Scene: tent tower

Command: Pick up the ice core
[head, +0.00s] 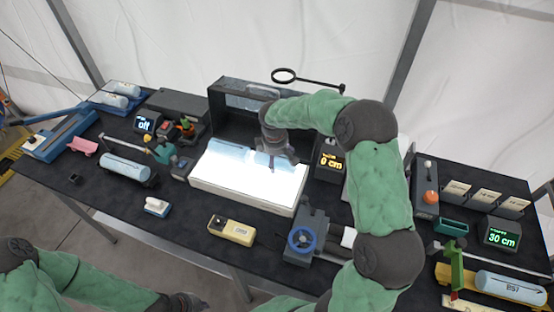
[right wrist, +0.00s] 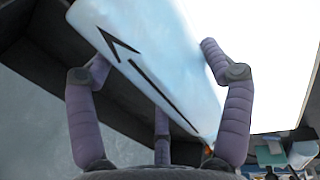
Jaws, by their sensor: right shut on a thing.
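The ice core (right wrist: 150,60) is pale blue-white with a black arrow and line on it; it fills the middle of the right wrist view. My right gripper (right wrist: 160,85) has purple padded fingers on both sides of it and is shut on it. In the head view my right gripper (head: 279,158) is over the bright light table (head: 245,190), and the core (head: 262,162) shows partly behind the fingers. Another pale blue core piece (head: 230,150) lies to its left on the light table. My left gripper (head: 187,302) is at the bottom edge, its fingers too unclear to read.
A dark box wall stands behind the light table. More cores lie at the left (head: 125,168) and far right (head: 511,287). A yellow device (head: 232,230) sits in front.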

